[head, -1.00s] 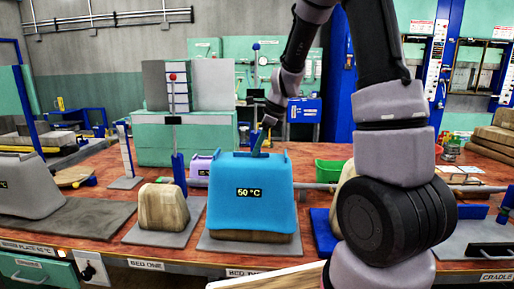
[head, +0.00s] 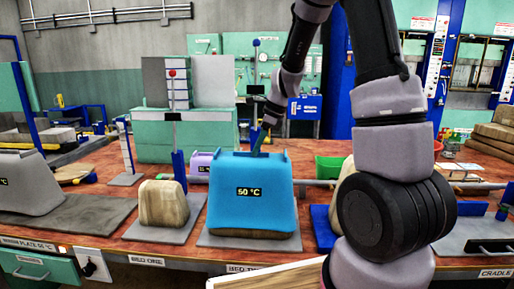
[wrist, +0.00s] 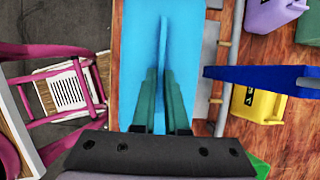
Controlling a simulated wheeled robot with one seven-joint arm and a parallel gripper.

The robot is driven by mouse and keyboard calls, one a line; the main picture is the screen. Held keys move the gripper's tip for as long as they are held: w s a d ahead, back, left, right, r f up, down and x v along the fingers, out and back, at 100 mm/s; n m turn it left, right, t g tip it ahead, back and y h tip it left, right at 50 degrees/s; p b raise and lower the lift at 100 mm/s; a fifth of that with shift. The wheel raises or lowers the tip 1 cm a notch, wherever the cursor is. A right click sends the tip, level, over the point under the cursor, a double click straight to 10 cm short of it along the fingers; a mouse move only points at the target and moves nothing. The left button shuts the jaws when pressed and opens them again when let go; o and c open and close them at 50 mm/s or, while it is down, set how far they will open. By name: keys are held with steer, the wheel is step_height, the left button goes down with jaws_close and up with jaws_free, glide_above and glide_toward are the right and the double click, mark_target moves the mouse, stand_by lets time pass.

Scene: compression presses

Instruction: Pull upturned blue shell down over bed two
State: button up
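The blue shell (head: 252,205), marked 50 °C, sits upright over the tan form (head: 255,234) on the bed two plate (head: 215,241). Only a low strip of the form shows below the shell's rim. The shell's blue top also fills the middle of the wrist view (wrist: 135,40), with a thin upright blue fin (wrist: 162,40). My gripper (wrist: 161,75) has its green fingers on both sides of this fin and appears shut on it. In the head view my gripper (head: 258,142) is at the shell's top.
Bed one's bare tan form (head: 164,203) stands to the left, with a grey shell (head: 25,185) beyond it. A purple shell (head: 202,163) and a green bin (head: 328,170) are behind. A pale board (head: 268,277) partly hides the bed two label. My arm hides things at right.

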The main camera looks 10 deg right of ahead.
steer(key=o, duration=0.4)
steer(key=v, duration=1)
steer(key=shift+d+r, duration=0.15)
steer(key=shift+r, duration=0.25)
